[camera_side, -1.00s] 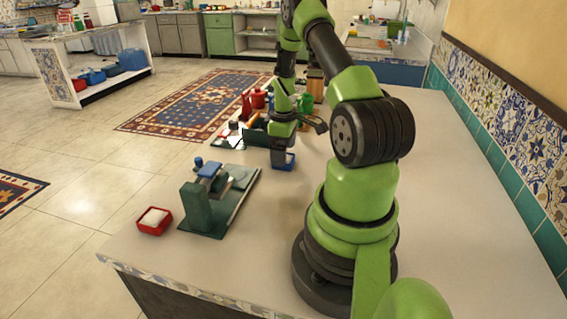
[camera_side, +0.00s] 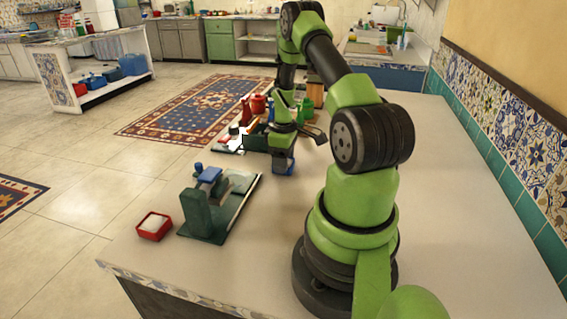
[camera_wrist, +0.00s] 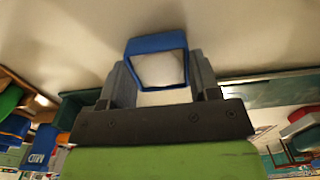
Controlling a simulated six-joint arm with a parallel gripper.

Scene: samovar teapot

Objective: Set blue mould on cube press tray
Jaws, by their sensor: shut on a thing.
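My gripper (camera_wrist: 160,92) is shut on the blue mould (camera_wrist: 157,42), which shows as a small square blue frame with a pale inside in the wrist view. In the side view the blue mould (camera_side: 290,170) hangs under my gripper (camera_side: 283,168), near the counter top; the exact gap is hard to tell. The cube press (camera_side: 196,212) is dark green with a blue part (camera_side: 209,175) on top. It stands nearer the camera, to the left of my gripper. Its green tray (camera_side: 238,187) lies flat beside the upright and holds a pale plate.
A red box (camera_side: 154,225) with white contents stands left of the press, near the counter's edge. Red and green vessels (camera_side: 258,104) and a dark green box (camera_side: 254,140) crowd the counter behind my gripper. The counter (camera_side: 270,240) is clear between the press and my base.

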